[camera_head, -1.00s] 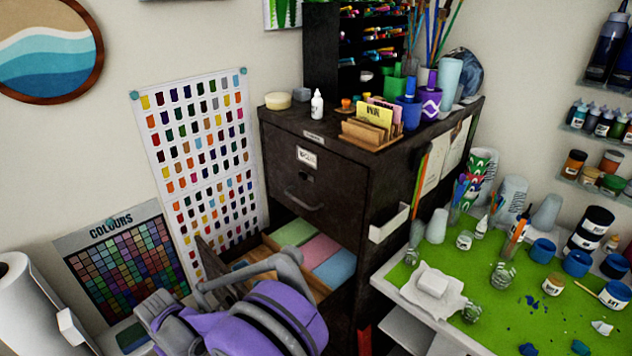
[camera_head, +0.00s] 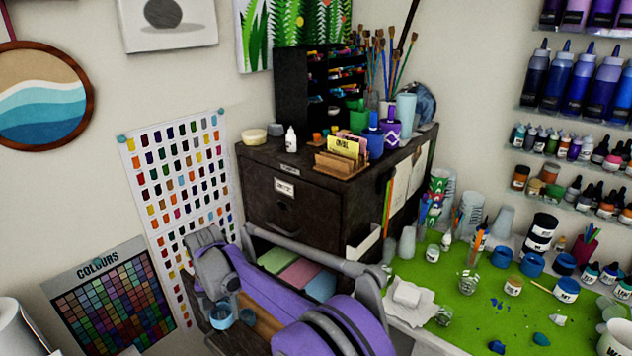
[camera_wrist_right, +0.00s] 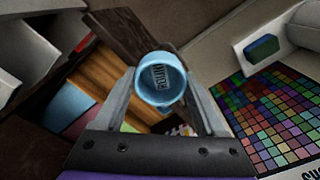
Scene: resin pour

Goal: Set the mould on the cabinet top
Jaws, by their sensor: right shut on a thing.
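The mould, a small light-blue round cup with lettering inside, sits between the two fingers of my right gripper in the right wrist view (camera_wrist_right: 147,92). My right gripper (camera_wrist_right: 163,100) is shut on it. In the head view the mould (camera_head: 219,316) shows low at the left, in front of the cabinet and below its top, partly hidden by my gripper (camera_head: 234,316). The dark cabinet's top (camera_head: 262,150) is above and behind it. My left gripper is not in view.
On the cabinet top stand a cream tub (camera_head: 254,135), a white bottle (camera_head: 291,140), a card holder (camera_head: 343,162) and a black pen rack (camera_head: 300,95). The front left of the top has some bare room. An open drawer (camera_head: 262,322) holds coloured stacks. A green-topped table (camera_head: 430,275) is right.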

